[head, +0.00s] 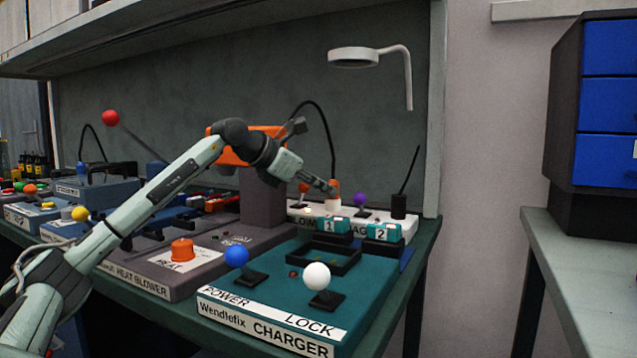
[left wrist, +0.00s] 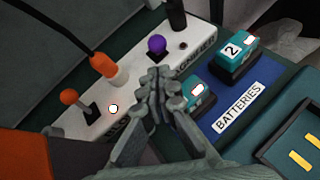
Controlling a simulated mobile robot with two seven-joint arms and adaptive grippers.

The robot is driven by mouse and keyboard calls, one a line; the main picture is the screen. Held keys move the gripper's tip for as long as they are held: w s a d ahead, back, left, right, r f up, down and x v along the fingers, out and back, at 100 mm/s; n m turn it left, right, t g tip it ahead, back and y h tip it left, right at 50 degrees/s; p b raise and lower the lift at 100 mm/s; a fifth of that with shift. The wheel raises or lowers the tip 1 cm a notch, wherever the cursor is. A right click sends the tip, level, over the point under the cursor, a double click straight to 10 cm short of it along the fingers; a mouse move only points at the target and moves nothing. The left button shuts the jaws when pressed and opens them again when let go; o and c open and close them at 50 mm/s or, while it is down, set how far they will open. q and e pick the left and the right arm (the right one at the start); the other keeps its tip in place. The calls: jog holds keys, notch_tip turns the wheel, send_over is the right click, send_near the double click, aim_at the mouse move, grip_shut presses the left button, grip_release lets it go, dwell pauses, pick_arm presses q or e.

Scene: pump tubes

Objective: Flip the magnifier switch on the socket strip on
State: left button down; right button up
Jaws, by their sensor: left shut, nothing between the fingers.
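The white socket strip (head: 405,226) lies at the back of the bench and crosses the left wrist view (left wrist: 70,128). Its magnifier switch has a purple ball (head: 360,198). In the left wrist view the purple ball (left wrist: 156,44) is beside the MAGNIFIER label, with a dark indicator (left wrist: 183,45) to its right. My left gripper (head: 333,190) is shut and empty, above the strip just left of the purple ball. In the left wrist view its fingertips (left wrist: 158,78) appear just below the ball; I cannot tell whether they touch. My right gripper is not in view.
An orange-ball switch (left wrist: 69,97) with a lit indicator (left wrist: 113,108) and an orange plug (left wrist: 103,66) stand left on the strip. A black plug (head: 398,206) stands right. Batteries (head: 383,233) and the charger (head: 370,290) lie in front. The magnifier lamp (head: 355,57) hangs above.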

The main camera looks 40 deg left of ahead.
aim_at(360, 204)
pick_arm(q)
jog(key=shift+x, duration=2.8)
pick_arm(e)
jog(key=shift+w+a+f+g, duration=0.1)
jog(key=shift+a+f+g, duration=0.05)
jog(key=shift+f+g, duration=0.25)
